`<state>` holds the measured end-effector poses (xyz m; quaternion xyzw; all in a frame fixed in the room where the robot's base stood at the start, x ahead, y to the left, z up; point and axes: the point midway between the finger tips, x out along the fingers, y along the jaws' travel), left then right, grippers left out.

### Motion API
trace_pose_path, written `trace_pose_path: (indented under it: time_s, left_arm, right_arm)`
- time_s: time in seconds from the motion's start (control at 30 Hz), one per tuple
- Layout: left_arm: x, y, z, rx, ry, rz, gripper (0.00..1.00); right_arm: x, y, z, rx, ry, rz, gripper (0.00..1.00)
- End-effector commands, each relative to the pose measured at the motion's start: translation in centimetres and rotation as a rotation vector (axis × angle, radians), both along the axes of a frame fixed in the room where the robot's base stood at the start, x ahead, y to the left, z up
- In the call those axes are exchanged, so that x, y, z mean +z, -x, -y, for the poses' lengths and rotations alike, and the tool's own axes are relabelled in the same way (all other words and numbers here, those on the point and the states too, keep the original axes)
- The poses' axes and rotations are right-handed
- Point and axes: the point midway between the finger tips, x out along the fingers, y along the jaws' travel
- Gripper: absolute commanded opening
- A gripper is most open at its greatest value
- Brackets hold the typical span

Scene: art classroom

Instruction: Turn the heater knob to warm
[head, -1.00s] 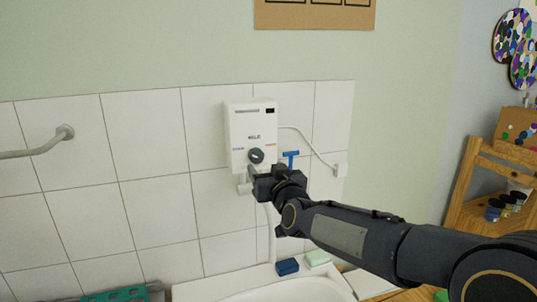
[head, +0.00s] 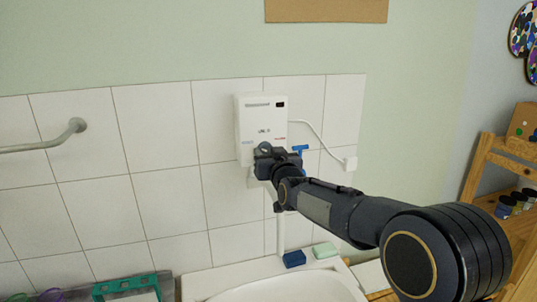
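The white heater (head: 262,118) hangs on the tiled wall above the sink, with a blue mark at its lower left and a red mark at its lower right. Its dark round knob (head: 265,147) is at the bottom middle of the front, partly hidden by my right gripper. My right gripper (head: 264,154) is at the knob, its fingers pointing at the heater. I cannot tell whether the fingers are shut on the knob or only close to it. My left gripper is not in view.
Below are a white sink (head: 285,287), a blue sponge (head: 294,258) and a pale green soap (head: 325,250). A blue-handled tool (head: 300,148) is right of the gripper. A grey rail (head: 50,144) is at left, a wooden shelf (head: 478,170) at right.

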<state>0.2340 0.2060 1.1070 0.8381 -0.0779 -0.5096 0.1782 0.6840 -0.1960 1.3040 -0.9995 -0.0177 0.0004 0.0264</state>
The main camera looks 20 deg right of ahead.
Motion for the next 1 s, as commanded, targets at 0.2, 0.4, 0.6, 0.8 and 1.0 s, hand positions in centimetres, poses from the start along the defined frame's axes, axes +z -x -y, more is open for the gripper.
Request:
trace_pose_path:
  time_s: [0.2, 0.4, 0.6, 0.8, 1.0]
  left_arm:
    - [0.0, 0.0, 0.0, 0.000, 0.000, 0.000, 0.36]
    - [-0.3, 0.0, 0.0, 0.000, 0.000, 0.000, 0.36]
    - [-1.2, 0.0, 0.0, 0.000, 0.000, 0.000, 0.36]
    - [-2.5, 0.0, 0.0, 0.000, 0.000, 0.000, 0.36]
    - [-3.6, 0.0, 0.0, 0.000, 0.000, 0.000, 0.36]
  right_arm:
    - [0.0, 0.0, 0.0, 0.000, 0.000, 0.000, 0.15]
    - [-0.1, 0.0, 0.0, 0.000, -0.017, -0.001, 0.15]
    - [-0.3, 0.0, 0.0, 0.000, -0.095, -0.003, 0.15]
    - [-0.3, 0.0, 0.0, 0.000, -0.245, -0.008, 0.15]
    - [-0.3, 0.0, 0.0, 0.000, -0.434, -0.015, 0.15]
